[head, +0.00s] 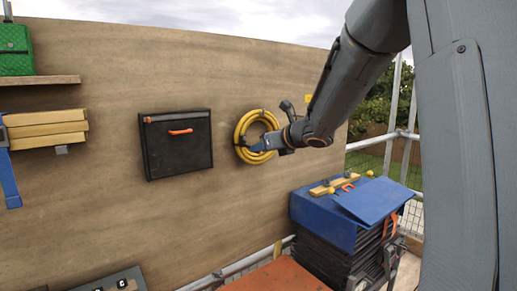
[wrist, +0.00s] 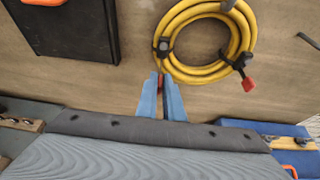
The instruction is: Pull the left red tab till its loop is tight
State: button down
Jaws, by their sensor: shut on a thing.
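A coiled yellow hose (head: 241,127) hangs on the wooden wall; it also fills the upper middle of the wrist view (wrist: 180,22). Two dark straps loop around the coil. The left strap (wrist: 163,47) is at the coil's lower left, and its red tab (wrist: 163,84) shows between my blue fingers. The right strap (wrist: 240,61) has a red tab (wrist: 247,84) hanging free. My gripper (wrist: 166,80) is shut on the left red tab, just below the coil; in the head view, my gripper (head: 259,147) is at the coil's lower part. I cannot tell how tight the left loop is.
A black case (head: 178,155) with an orange handle is on the wall left of the coil. A blue lid (head: 382,200) and a dark stack (head: 340,260) stand below right. An orange surface (head: 275,276) lies below. The wall beneath the coil is bare.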

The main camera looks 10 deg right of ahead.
jog(key=shift+s+d, duration=0.1)
jog(key=shift+s, duration=0.1)
jog(key=c, duration=1.3)
grip_release()
jog(key=shift+c, duration=0.2)
jog(key=s, duration=0.1)
jog(key=s+d, duration=0.1)
jog(key=s, duration=0.1)
jog(key=s+d, duration=0.1)
jog(key=s, duration=0.1)
jog(key=shift+s+d+b, duration=0.15)
jog(key=shift+s+b, duration=0.1)
jog(key=shift+b, duration=0.05)
